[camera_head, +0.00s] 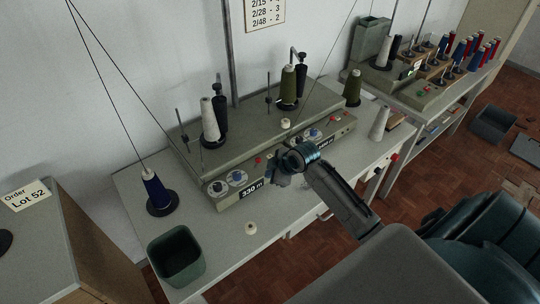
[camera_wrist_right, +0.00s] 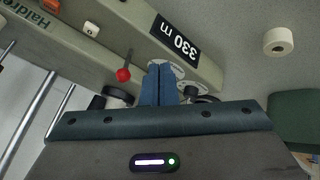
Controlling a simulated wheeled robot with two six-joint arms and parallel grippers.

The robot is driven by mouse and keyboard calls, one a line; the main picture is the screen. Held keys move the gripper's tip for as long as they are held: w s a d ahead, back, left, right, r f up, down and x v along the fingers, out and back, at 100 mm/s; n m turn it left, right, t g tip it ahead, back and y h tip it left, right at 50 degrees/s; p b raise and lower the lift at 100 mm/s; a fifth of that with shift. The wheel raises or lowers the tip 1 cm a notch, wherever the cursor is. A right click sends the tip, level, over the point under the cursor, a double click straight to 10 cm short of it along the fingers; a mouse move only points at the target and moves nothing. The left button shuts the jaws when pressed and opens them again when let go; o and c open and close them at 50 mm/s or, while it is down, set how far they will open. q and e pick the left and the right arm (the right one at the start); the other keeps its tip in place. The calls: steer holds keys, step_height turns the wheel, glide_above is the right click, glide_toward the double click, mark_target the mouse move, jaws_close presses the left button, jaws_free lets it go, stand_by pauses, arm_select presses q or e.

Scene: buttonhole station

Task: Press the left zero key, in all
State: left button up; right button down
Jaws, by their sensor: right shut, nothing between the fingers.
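The winding machine's left display (camera_head: 251,189) reads 330 m; it also shows in the wrist view (camera_wrist_right: 175,40). A small pale key marked 0 (camera_wrist_right: 91,29) is on the same front strip in the wrist view, left of the display. I cannot make this key out in the head view. My right gripper (camera_head: 281,179) is over the machine's front, just right of the left display. In the wrist view its fingers (camera_wrist_right: 160,69) are together and empty, apart from the key, which lies up and left of the tips. My left gripper is not in view.
A red-tipped lever (camera_wrist_right: 123,74) stands close left of the fingers. Thread cones, including a white one (camera_head: 209,121), stand on the machine. A blue cone (camera_head: 157,193), a green bin (camera_head: 176,257) and a small white spool (camera_head: 250,228) are on the table (camera_head: 222,251).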

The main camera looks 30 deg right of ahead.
steer(key=w+d+r+n+t, duration=0.1)
steer(key=w+d+r+t, duration=0.1)
steer(key=w+d+r, duration=0.4)
steer(key=w+d, duration=0.2)
steer(key=w, duration=0.2)
steer(key=shift+w+r+n, duration=0.15)
steer(key=shift+w+n, duration=0.15)
steer(key=shift+n, duration=0.1)
steer(key=shift+a, duration=0.1)
step_height(320, 180, down, 9)
steer(key=b, duration=0.6)
stand_by(1.2)
steer(key=shift+f+b, duration=0.35)
steer(key=shift+b, duration=0.2)
